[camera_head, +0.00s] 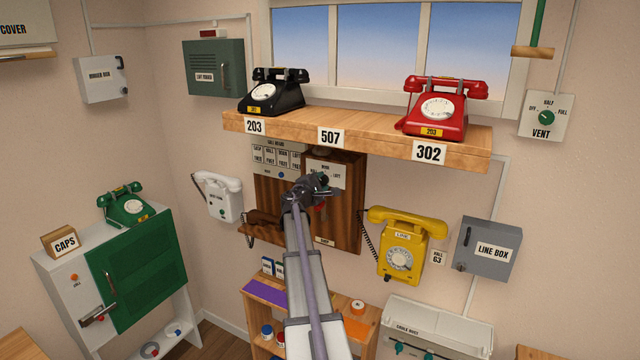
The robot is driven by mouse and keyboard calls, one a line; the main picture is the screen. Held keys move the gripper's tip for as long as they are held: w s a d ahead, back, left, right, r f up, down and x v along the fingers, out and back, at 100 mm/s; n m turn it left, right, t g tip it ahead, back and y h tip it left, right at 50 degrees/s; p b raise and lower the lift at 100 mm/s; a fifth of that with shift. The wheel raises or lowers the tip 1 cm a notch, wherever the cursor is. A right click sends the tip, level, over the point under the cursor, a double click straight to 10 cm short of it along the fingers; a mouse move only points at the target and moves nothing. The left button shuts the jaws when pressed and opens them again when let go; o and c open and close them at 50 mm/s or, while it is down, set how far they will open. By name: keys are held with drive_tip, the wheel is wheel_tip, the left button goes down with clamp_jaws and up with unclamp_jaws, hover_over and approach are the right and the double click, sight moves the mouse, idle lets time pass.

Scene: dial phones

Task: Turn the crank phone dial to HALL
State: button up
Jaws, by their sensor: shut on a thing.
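The crank phone (345,212) is a brown wooden wall box in the middle, below the shelf. Its pale dial plate (326,170) carries small lettering; one label seems to read LOFT. My gripper (322,184) is at the lower part of this plate, shut on the dial's knob, which is mostly hidden behind the fingers. The pointer's direction and any HALL mark on the plate are hidden or too small to read. A dark brown handset (264,217) lies to the left of my arm.
The wooden shelf (375,138) with a black phone (273,93) and a red phone (440,108) juts out above my gripper. A yellow phone (399,250) hangs to the right, a white phone (222,198) to the left. A small shelf unit (262,318) stands below.

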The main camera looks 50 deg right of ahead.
drive_tip(key=shift+n, duration=1)
drive_tip(key=o, duration=0.9)
drive_tip(key=a, duration=0.3)
drive_tip(key=s+a, duration=0.1)
drive_tip(key=a, duration=0.6)
drive_tip(key=shift+s+a, duration=0.35)
drive_tip(key=shift+s, duration=0.05)
